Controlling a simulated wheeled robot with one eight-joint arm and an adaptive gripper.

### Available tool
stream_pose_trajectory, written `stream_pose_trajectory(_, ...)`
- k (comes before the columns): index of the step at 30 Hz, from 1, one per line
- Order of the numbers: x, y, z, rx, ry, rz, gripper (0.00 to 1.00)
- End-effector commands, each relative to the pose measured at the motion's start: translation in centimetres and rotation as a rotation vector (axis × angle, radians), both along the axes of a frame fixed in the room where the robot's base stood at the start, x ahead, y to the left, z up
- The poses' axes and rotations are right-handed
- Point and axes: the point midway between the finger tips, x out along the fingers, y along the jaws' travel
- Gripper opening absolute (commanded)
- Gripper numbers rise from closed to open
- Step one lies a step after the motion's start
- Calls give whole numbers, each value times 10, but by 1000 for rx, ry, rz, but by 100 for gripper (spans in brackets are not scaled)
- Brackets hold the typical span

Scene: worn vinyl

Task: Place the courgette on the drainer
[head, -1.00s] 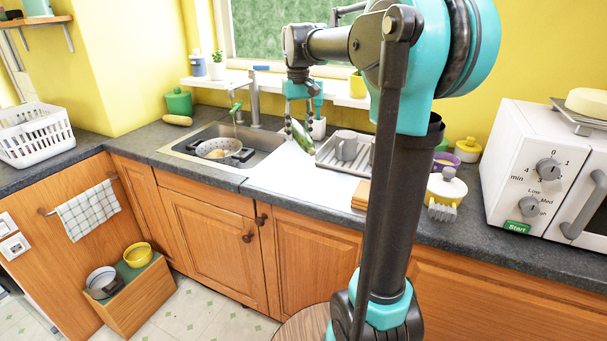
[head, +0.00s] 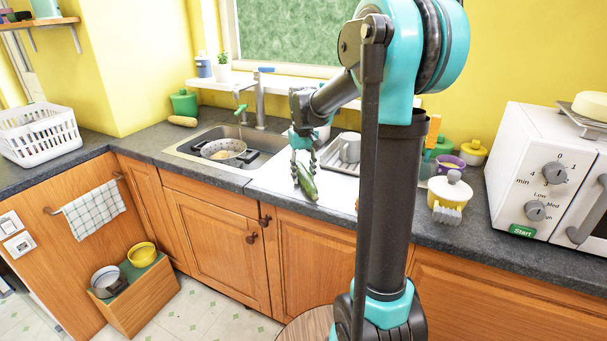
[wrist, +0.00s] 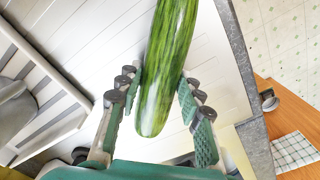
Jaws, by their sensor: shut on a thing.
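The courgette (head: 306,183) is a long, dark green, striped vegetable, held over the white drainboard near the counter's front edge. It fills the upper middle of the wrist view (wrist: 168,60). My gripper (head: 304,163) is shut on the courgette, with a finger on each side near its end (wrist: 160,110). The drainer (head: 343,157), a grey ribbed rack, lies behind and to the right of the courgette, partly hidden by my arm. In the wrist view the drainer (wrist: 50,100) is at the left, apart from the courgette, with a grey cup (wrist: 14,100) on it.
A tap (head: 260,100) rises behind the sink.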

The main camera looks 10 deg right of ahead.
Motion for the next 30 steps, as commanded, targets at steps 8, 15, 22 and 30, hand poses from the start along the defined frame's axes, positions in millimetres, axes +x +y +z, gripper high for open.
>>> stream_pose_trajectory(8, 0, 0, -1, 0, 0, 0, 0)
stream_pose_trajectory(15, 0, 0, -2, 0, 0, 0, 57)
stream_pose_trajectory(22, 0, 0, -1, 0, 0, 0, 57)
stream_pose_trajectory(30, 0, 0, 25, 0, 0, 0, 57)
